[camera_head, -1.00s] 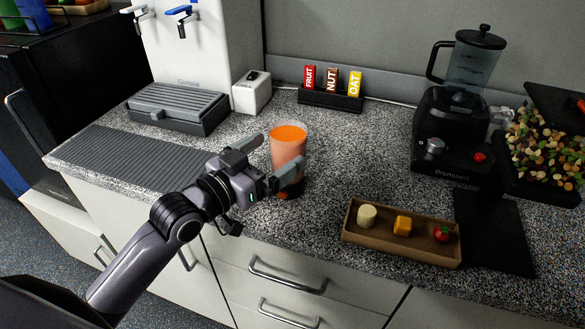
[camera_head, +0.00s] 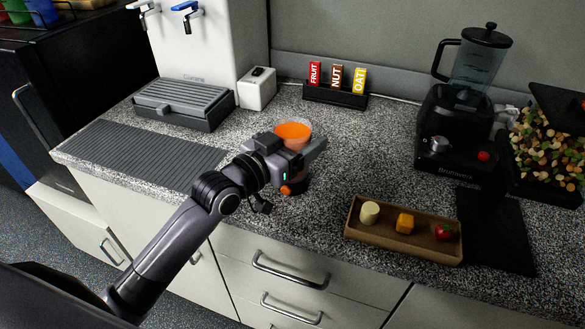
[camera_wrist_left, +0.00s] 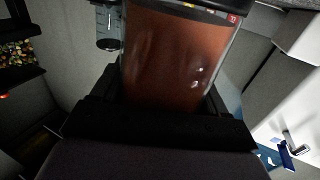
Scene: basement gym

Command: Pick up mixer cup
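The mixer cup (camera_head: 293,131) is a clear cup with an orange top and reddish-brown contents. It stands upright on the speckled counter, near the front edge. My right gripper is not in view.
A tray (camera_head: 375,238) with small food pieces lies to the right. A blender (camera_head: 455,130) stands behind it, next to a bin of mixed pieces (camera_head: 548,155). A bar rack (camera_head: 335,95) and a white box (camera_head: 257,90) are at the back. A ribbed mat (camera_head: 135,155) lies left.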

